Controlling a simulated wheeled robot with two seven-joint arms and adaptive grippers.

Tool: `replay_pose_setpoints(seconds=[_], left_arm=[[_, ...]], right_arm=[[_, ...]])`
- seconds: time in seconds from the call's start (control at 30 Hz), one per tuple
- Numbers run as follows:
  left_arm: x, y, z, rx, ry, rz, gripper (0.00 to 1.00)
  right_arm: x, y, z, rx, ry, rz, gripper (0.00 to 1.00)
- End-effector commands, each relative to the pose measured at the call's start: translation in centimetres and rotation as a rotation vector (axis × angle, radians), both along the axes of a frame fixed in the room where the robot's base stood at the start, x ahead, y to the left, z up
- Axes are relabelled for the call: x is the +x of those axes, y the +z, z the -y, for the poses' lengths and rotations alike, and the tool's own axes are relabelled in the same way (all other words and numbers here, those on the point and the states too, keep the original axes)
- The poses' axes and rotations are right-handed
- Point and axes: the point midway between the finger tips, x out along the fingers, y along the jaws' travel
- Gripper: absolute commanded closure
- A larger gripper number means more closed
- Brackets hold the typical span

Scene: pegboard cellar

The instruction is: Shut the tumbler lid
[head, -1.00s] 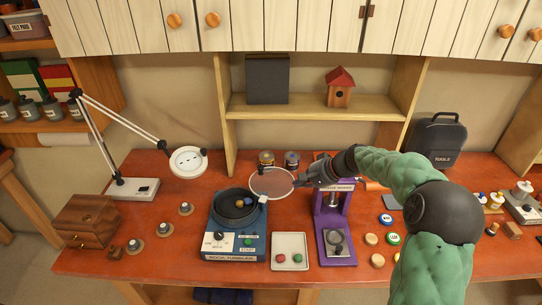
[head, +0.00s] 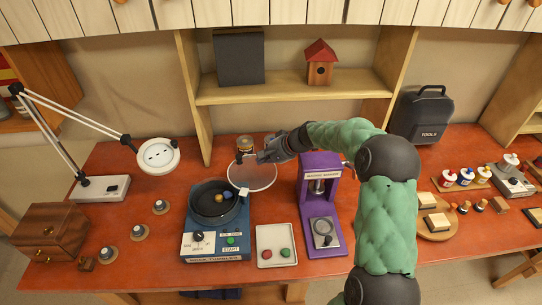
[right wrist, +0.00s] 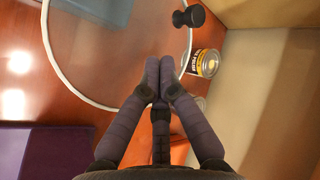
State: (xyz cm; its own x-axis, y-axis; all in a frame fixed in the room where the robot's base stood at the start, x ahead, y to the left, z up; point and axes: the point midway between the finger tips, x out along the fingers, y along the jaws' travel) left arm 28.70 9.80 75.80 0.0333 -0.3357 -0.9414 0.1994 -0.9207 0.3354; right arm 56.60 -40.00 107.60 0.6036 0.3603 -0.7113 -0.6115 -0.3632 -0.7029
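The tumbler (head: 197,245) is a blue machine with a dial, a green button and a black bowl (head: 203,217) holding a few small stones. Its lid (head: 252,178), a clear disc with a pale rim, stands open behind the bowl, joined near a white hinge block at the bowl's back right. In the right wrist view the lid's rim (right wrist: 58,68) curves past my fingers, with a black knob (right wrist: 188,16) by the rim. My right gripper (head: 264,158) is at the lid's far right edge, fingertips (right wrist: 159,62) together and empty; contact is unclear. My left gripper is out of view.
Small cans (head: 245,143) stand close behind the lid; one shows in the right wrist view (right wrist: 203,63). A purple press (head: 320,200) stands right of the tumbler, and a white tray (head: 263,263) with two stones sits between them. A lamp (head: 158,153) is at left.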

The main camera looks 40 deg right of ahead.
Motion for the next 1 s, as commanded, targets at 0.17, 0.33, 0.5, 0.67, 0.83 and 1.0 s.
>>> replay_pose_setpoints(seconds=[0.17,0.33,0.5,0.67,0.83,1.0], left_arm=[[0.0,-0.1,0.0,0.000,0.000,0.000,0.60],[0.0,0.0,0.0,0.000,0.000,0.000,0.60],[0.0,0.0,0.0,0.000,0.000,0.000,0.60],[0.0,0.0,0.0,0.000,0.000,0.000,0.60],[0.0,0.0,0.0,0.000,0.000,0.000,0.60],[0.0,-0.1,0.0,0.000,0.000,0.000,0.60]], right_arm=[[2.2,-1.1,-1.4,-0.001,0.004,0.002,1.00],[3.7,-1.2,-2.3,0.000,0.003,0.000,1.00],[4.2,-1.2,-2.5,-0.001,0.000,0.001,1.00],[4.3,-1.2,-2.5,-0.001,0.000,0.001,1.00],[4.3,-1.3,-2.5,-0.001,0.001,0.000,1.00],[4.3,-1.3,-2.6,0.000,0.020,0.000,1.00]])
